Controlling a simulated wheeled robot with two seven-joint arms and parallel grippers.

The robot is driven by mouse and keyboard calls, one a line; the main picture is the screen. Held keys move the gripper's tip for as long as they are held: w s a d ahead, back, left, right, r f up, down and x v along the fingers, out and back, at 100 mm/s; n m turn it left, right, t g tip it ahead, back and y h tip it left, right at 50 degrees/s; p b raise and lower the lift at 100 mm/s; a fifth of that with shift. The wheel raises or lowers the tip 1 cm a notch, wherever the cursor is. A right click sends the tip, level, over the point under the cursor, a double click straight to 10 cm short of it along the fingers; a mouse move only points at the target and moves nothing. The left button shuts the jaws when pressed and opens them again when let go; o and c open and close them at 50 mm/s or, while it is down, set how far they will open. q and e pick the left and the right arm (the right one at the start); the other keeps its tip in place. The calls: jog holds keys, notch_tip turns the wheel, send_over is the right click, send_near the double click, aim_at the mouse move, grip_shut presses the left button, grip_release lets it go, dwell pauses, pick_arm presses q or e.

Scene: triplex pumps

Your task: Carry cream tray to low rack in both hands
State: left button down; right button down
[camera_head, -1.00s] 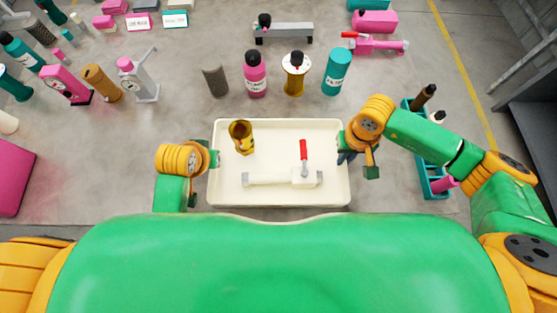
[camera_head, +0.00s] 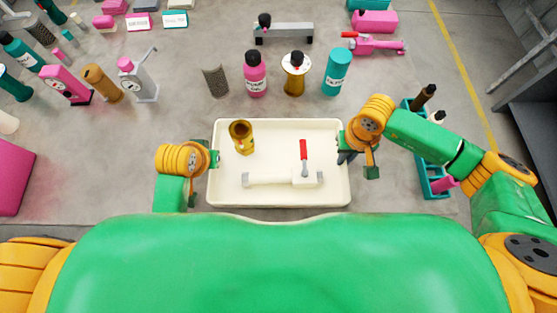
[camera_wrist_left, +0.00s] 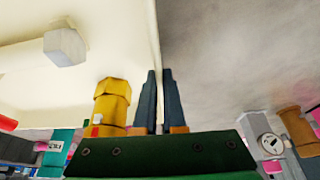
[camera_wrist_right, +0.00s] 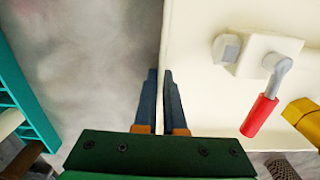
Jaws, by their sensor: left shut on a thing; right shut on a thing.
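The cream tray (camera_head: 270,198) lies in front of my body in the head view. A brass fitting (camera_head: 241,137) stands in its back left part, and a white valve with a red handle (camera_head: 304,150) lies in its front right part. My left gripper (camera_head: 214,159) is shut on the tray's left wall; its fingers (camera_wrist_left: 153,100) straddle the rim in the left wrist view. My right gripper (camera_head: 347,157) is shut on the right wall; its fingers (camera_wrist_right: 163,100) straddle the rim in the right wrist view. In the head view the arms partly hide both fingertips.
Behind the tray stand a grey cylinder (camera_head: 215,80), a pink bottle (camera_head: 255,74), a brass-coloured container (camera_head: 295,74) and a teal cylinder (camera_head: 337,72). A teal crate (camera_head: 436,180) is at the right. Several parts stand at the left. Floor left of my left gripper is clear.

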pick_arm(q)
jog(key=shift+r, duration=0.2)
pick_arm(e)
jog(key=shift+r, duration=0.2)
